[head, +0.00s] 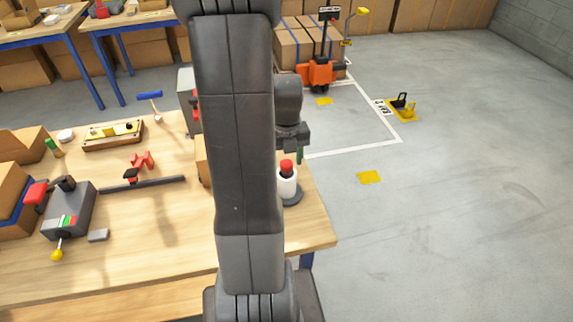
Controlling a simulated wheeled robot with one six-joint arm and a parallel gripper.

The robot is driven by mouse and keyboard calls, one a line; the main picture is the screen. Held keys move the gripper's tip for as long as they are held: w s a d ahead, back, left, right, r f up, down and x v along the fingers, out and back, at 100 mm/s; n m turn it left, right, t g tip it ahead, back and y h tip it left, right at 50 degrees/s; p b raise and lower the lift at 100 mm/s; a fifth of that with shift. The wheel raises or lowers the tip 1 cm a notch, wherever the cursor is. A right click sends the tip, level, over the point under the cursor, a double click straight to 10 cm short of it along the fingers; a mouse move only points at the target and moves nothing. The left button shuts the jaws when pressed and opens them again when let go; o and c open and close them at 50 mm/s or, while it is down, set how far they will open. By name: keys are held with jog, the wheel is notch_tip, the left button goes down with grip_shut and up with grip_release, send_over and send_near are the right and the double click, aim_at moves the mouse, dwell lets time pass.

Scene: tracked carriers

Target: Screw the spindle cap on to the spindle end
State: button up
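A white upright roll (287,184) stands on a dark round base (292,198) near the right edge of the wooden workbench. A red piece (286,166) sits upright at its top; I cannot tell whether this is the spindle cap or the spindle end, nor whether it is threaded on. My gripper (295,151) hangs just above and slightly right of the red piece, mostly hidden behind my arm. A thin dark green part shows beside it. Its fingers are too small and covered to read, and contact with the red piece cannot be made out.
The workbench (130,250) holds a grey lever box (68,212), a red clamp (140,164), a blue-handled hammer (150,96) and a wooden fixture (112,135). An orange pallet carrier (318,74) with cartons stands behind.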

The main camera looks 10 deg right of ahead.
jog(key=n, duration=0.7)
jog(key=shift+n, duration=0.3)
jog(key=n, duration=2.1)
jog(key=shift+n, duration=0.3)
